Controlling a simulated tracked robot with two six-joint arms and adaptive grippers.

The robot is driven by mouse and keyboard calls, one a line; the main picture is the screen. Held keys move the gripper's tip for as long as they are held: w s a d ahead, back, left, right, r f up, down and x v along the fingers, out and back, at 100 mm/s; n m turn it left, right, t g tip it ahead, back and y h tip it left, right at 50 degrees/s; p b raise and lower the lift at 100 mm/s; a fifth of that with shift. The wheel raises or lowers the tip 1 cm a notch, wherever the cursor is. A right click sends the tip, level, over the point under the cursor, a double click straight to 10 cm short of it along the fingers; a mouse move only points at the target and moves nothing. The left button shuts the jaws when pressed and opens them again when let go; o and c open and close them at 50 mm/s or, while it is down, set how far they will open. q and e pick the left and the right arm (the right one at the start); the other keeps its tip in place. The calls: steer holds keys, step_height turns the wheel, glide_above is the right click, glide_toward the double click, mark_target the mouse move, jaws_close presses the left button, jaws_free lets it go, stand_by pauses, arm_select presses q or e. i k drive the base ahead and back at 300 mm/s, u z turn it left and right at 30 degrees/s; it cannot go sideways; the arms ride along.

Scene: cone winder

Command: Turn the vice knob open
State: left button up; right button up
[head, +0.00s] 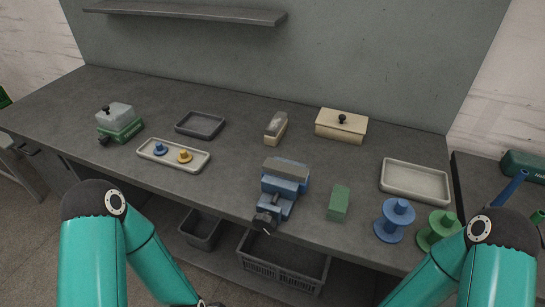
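The blue vice (286,184) stands near the front edge of the bench, at the middle of the head view, with a grey block-like top. Its dark knob (264,221) is at the vice's front end, by the bench edge. A thin light bar shows at the knob. How far the jaws are apart cannot be told. Nothing of mine is seen touching the vice or knob.
A green block (339,203) stands just right of the vice, with blue (394,221) and green (438,230) spools further right. A pale tray (175,167) holds small blue and yellow pieces at left. A slatted crate (284,268) sits below the front edge.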

mark_target(265, 223)
steer(key=z, duration=0.65)
steer(key=k, duration=1.6)
steer(key=u, duration=1.15)
steer(key=i, duration=1.05)
